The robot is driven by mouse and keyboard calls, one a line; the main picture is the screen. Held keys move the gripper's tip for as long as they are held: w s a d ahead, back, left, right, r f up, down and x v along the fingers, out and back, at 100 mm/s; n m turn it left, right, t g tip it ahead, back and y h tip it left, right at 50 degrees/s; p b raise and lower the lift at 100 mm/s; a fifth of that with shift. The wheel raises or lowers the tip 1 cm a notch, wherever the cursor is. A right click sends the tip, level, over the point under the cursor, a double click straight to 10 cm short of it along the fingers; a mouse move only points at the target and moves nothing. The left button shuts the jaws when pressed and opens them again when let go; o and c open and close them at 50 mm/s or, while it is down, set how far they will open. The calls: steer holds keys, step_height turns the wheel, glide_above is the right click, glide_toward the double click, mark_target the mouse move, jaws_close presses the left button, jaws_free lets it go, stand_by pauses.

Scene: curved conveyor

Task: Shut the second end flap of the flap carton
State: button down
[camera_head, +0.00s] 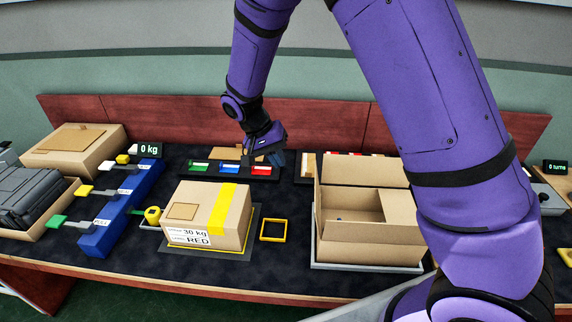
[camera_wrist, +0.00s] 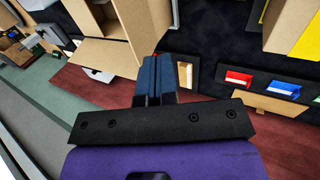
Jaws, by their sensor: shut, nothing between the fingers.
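The open brown flap carton (camera_head: 365,252) stands right of centre on a grey tray. Its back flap (camera_head: 362,170) is raised at the far side and also shows spread outward in the wrist view (camera_wrist: 105,52). A brown panel covers part of the opening at the right front; I cannot tell whether it is a closed end flap. My arm hides the carton's right edge. My gripper (camera_head: 279,158) is behind and left of the carton, above the back of the table. In the wrist view its dark blue fingers (camera_wrist: 160,75) are together and empty, apart from the carton.
A taped carton (camera_head: 200,218) marked 30 kg RED stands left of centre. A yellow frame (camera_head: 273,230) lies between the cartons. A colour-marked bin row (camera_head: 230,171) lies behind. A blue block (camera_head: 120,210) with levers and a tool case stand left. The red backboard (camera_head: 200,118) borders the table.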

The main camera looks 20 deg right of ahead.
steer(key=s+d+f, duration=0.3)
steer(key=d+f, duration=0.4)
stand_by(0.3)
steer(key=shift+d, duration=0.2)
